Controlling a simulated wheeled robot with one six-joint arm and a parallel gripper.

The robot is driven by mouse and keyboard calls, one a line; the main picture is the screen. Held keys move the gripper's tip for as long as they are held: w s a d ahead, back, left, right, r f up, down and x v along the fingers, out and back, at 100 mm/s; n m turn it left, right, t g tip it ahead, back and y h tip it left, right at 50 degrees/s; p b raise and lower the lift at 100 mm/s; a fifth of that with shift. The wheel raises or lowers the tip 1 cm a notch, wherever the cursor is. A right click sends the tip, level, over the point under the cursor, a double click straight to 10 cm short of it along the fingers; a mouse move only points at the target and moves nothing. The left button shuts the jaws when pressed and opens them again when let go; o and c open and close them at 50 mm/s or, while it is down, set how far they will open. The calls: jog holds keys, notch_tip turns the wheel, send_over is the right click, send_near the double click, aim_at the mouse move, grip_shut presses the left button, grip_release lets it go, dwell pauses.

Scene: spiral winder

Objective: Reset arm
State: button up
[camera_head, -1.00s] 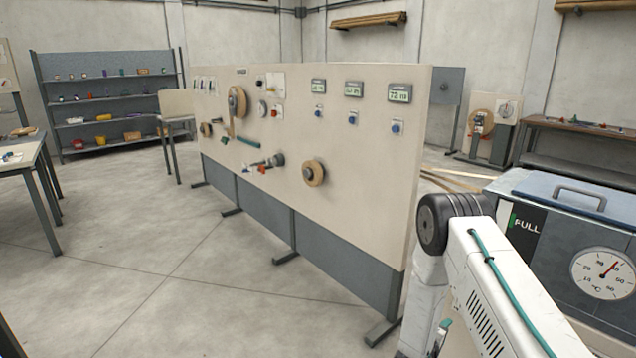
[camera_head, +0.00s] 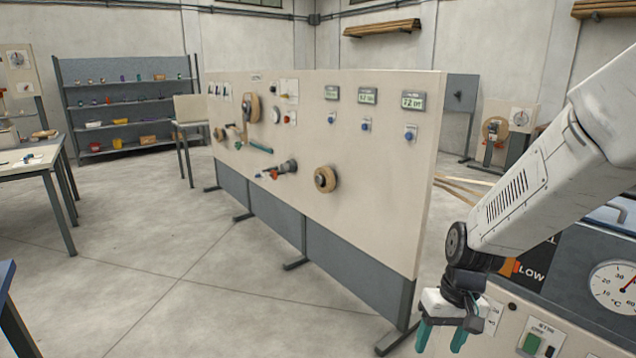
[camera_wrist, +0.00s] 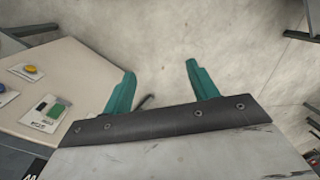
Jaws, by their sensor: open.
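My gripper (camera_head: 440,338) hangs from my white arm at the lower right of the head view, pointing down. Its two teal fingers are apart with nothing between them. In the wrist view the open fingers (camera_wrist: 162,90) stand over bare grey floor. A panel with green and black buttons (camera_head: 540,340) is on the front of the machine to the right of my gripper; it also shows at the left of the wrist view (camera_wrist: 50,112).
A long upright panel (camera_head: 300,140) with spools, knobs and small displays stands left of my gripper. The machine with a round dial (camera_head: 612,285) is close at right. Shelves (camera_head: 125,105) and a table (camera_head: 25,165) stand at left. The floor (camera_head: 180,260) between is clear.

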jog(key=s+d+r+t+h, duration=0.1)
jog(key=s+d+r+t, duration=0.1)
jog(key=s+r, duration=1.6)
jog(key=shift+s+d+r+m+h, duration=0.15)
jog(key=shift+s+d+m+h, duration=0.2)
jog(key=shift+s+d, duration=0.25)
